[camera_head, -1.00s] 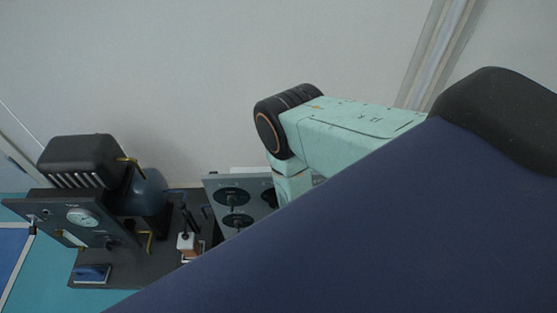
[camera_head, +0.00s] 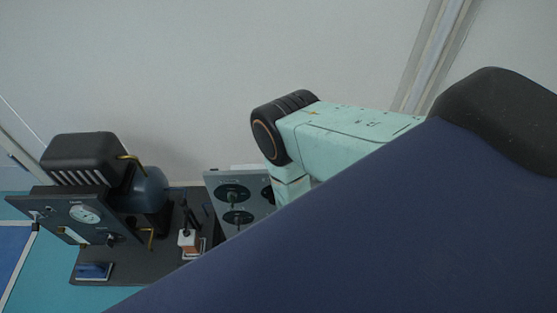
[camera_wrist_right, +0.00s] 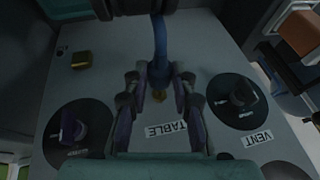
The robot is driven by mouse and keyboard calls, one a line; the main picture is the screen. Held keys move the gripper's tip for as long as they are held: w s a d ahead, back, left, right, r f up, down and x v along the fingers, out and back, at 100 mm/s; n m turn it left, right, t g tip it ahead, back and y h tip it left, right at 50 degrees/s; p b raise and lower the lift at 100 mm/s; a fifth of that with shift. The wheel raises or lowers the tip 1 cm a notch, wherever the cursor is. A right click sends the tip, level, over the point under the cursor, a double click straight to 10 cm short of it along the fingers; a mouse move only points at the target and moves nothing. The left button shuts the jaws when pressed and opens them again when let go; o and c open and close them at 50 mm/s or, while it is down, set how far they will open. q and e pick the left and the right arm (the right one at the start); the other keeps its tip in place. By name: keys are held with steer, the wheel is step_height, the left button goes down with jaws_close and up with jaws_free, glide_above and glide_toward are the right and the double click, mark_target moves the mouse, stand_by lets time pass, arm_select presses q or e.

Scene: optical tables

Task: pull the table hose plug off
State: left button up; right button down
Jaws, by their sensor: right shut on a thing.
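In the right wrist view, a blue hose (camera_wrist_right: 159,45) comes down from the top to a point between the fingers of my right gripper (camera_wrist_right: 159,78). The gripper is shut on the hose's end, the table hose plug; the fingers hide most of the plug. A small brass piece (camera_wrist_right: 158,96) shows just below it, above the "TABLE" label (camera_wrist_right: 166,129). I cannot tell whether the plug is still seated on it. In the head view, the grey panel (camera_head: 214,181) is partly hidden behind my arm, and neither gripper shows there.
A "VENT" label (camera_wrist_right: 256,137) and a black round dial (camera_wrist_right: 237,102) are at the right of the panel. Another dial (camera_wrist_right: 75,132) and a bare brass port (camera_wrist_right: 81,60) are at the left. The head view shows a dark machine with a gauge (camera_head: 84,214) at the left.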

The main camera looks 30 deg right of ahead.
steer(key=shift+s+a, duration=0.2)
steer(key=shift+s, duration=0.1)
steer(key=c, duration=1.4)
jaws_free()
steer(key=shift+c, duration=0.2)
steer(key=o, duration=0.3)
steer(key=shift+w, duration=0.1)
steer(key=shift+o, duration=0.2)
steer(key=shift+d, duration=0.1)
steer(key=v, duration=1.2)
steer(key=shift+w, duration=0.1)
